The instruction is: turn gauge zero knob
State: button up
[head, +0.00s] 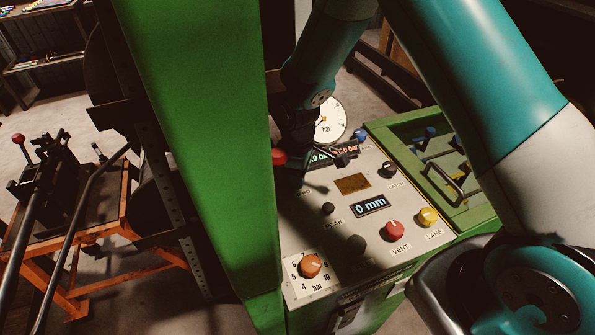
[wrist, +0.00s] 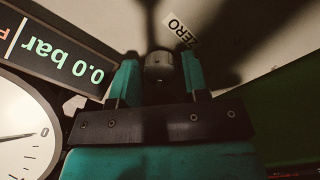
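In the wrist view a small grey round knob (wrist: 158,68) sits on the panel beside a ZERO label (wrist: 181,31). My gripper (wrist: 159,75) is open, with one teal finger on each side of the knob. A narrow gap shows between the knob and each finger, so I see no contact. The pressure gauge (wrist: 22,145) is at the lower left with its needle close to 0, and it also shows in the head view (head: 331,118). In the head view the fingertips and the zero knob cannot be made out clearly behind my wrist.
A 0.0 bar display (wrist: 62,58) lies close to the left finger. The panel also carries a 0 mm display (head: 371,206), a red VENT knob (head: 394,230), a yellow LANE knob (head: 428,217) and an orange dial (head: 310,265). A tall green column (head: 205,130) stands left of the panel.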

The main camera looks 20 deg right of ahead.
jog(key=shift+r, duration=0.1)
notch_tip(320, 180, up, 17)
jog(key=b, duration=0.2)
jog(key=shift+r+b, duration=0.15)
jog(key=shift+b, duration=0.25)
jog(key=s+a+r+m+y, duration=0.1)
jog(key=s+a+r+y, duration=0.1)
jog(key=s, duration=1)
jog(key=s+a+r+m+y, duration=0.2)
jog(key=s+r, duration=0.1)
jog(key=s, duration=0.9)
jog(key=shift+s+a+r+m, duration=0.15)
jog(key=shift+a+r+m, duration=0.15)
jog(key=shift+r, duration=0.1)
jog(key=shift+d, duration=0.15)
